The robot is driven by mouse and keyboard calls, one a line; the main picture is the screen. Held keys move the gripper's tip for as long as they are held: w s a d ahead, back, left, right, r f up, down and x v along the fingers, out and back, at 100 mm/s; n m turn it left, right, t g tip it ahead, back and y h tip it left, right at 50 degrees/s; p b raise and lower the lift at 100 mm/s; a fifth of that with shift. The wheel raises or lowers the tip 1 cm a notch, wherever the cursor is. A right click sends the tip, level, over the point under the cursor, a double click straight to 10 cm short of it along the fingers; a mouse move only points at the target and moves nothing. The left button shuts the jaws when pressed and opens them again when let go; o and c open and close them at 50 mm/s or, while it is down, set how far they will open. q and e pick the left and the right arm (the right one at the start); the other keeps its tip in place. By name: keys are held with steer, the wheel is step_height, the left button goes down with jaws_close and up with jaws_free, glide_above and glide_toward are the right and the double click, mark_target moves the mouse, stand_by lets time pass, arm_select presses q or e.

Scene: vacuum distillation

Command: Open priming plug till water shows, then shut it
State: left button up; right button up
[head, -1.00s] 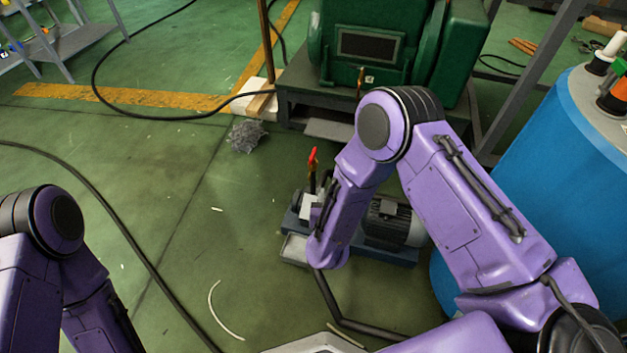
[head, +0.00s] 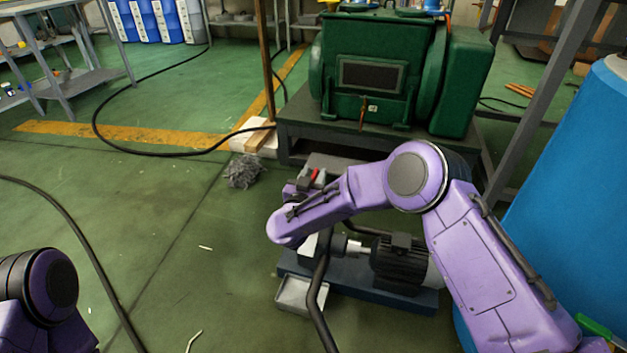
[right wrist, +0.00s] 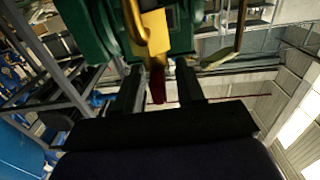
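The small pump set stands on the floor in the head view, with a black motor (head: 398,262) on a blue base (head: 350,282). A red handle (head: 314,175) shows above the pump end; my right forearm hides much of the pump body and any plug. In the right wrist view, a dark red piece (right wrist: 158,86) lies below a yellow brass-like part (right wrist: 152,30). My right gripper (right wrist: 160,78) has its two fingers apart, one on each side of the red piece, with gaps showing. My left gripper is out of view. No water can be made out.
A grey tray (head: 301,295) sits on the floor beside the pump. A green machine (head: 372,75) on a dark stand is behind, and a blue drum (head: 570,190) is at right. A black hose (head: 75,230) crosses the floor at left, where floor is open.

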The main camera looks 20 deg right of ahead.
steer(key=shift+w, duration=0.15)
jaws_close()
steer(key=shift+r, duration=0.1)
